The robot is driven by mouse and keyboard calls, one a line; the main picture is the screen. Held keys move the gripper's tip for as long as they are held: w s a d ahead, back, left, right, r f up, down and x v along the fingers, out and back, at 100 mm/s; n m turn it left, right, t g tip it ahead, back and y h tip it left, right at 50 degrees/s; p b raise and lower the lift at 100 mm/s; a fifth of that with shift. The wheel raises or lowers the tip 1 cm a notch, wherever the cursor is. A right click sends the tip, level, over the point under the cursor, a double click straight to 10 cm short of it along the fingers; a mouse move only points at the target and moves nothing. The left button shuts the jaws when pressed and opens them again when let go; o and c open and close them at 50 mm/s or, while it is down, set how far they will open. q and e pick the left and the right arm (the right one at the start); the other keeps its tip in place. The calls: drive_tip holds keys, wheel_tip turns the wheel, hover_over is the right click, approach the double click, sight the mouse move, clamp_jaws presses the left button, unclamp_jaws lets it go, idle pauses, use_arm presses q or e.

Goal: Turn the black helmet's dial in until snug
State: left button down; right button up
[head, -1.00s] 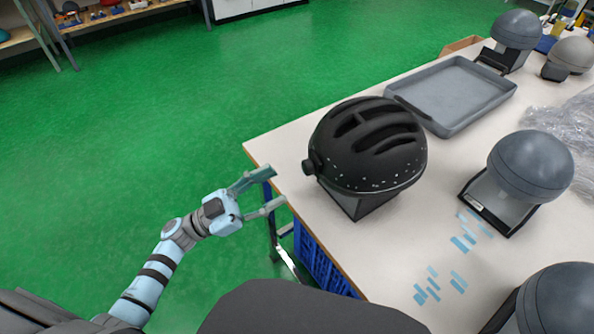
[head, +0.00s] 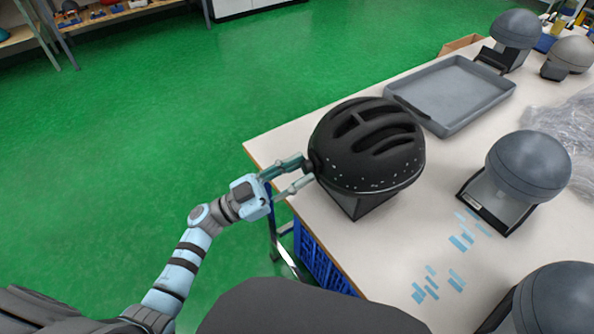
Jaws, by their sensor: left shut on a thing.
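The black helmet (head: 368,140) with long vents sits on a dark stand (head: 358,203) near the table's left edge. Its dial (head: 314,163) is a dark knob on the helmet's left side, partly covered by my fingers. My left gripper (head: 307,170) reaches in from the left over the table edge, and its two fingertips are shut on the dial, one on each side. My right gripper is not in view.
A grey tray (head: 452,62) lies behind the helmet. Bare grey headforms (head: 530,163) stand to the right, with blue tape strips (head: 462,242) and clear plastic wrap (head: 578,128) on the table. Green floor is open at left.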

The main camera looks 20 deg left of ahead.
use_arm(q)
drive_tip(key=shift+m+g, duration=0.3)
drive_tip(key=shift+m, duration=0.1)
drive_tip(key=m, duration=0.1)
drive_tip(key=m+g+b, duration=0.1)
drive_tip(key=m, duration=0.1)
drive_tip(key=shift+w+a+g+h, duration=0.1)
drive_tip(key=shift+g+h, duration=0.2)
drive_tip(key=shift+h, duration=0.1)
drive_tip(key=m+g, duration=0.2)
drive_tip(key=m, duration=0.3)
drive_tip(key=shift+w+b, duration=0.1)
drive_tip(key=shift+b, duration=0.3)
drive_tip(key=m, duration=0.2)
drive_tip(key=m+g, duration=0.1)
drive_tip(key=m, duration=0.1)
drive_tip(key=shift+a+r+m+g, duration=0.1)
drive_tip(key=shift+r+m+g, duration=0.1)
drive_tip(key=shift+m+g, duration=0.1)
drive_tip(key=shift+r+m+g+y+b, duration=0.1)
drive_tip(key=shift+m+g+y+b, duration=0.35)
drive_tip(key=shift+m, duration=1.15)
drive_tip(key=c, duration=1.2)
unclamp_jaws()
drive_tip(key=shift+c, duration=0.2)
